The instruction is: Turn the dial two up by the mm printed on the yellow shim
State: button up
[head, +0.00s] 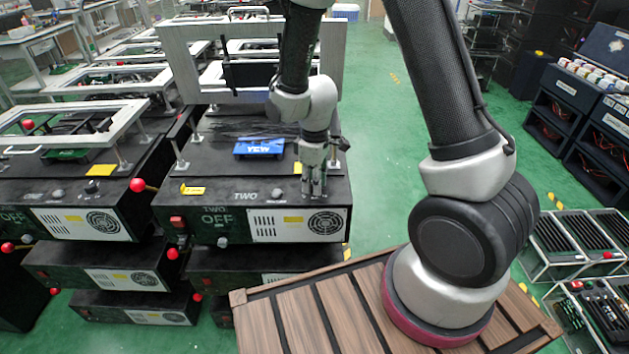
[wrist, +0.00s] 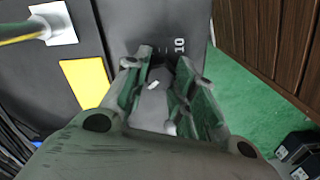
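The black box marked TWO (head: 216,211) stands in the middle of the head view. My gripper (head: 314,192) points down over its top near the front right corner. In the wrist view my gripper's fingers (wrist: 163,75) are apart, with a dark dial-like part with a white mark (wrist: 153,85) between them; contact cannot be told. A printed 10 (wrist: 180,45) shows just beyond the fingers. A small yellow piece with unreadable print (head: 193,190) lies at the box's front left; it may be the shim. A plain yellow patch (head: 292,191) lies beside my gripper.
A grey knob (head: 277,194) sits left of my gripper. A blue lettered block (head: 258,148) and metal frame posts stand behind it. A red-knobbed lever (head: 138,185) is at the box's left.

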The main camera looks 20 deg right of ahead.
jog(key=c, duration=0.3)
jog(key=shift+c, duration=0.2)
jog(key=m, duration=0.4)
jog(key=shift+m, duration=1.8)
jog(key=o, duration=1)
jog(key=shift+o, duration=0.2)
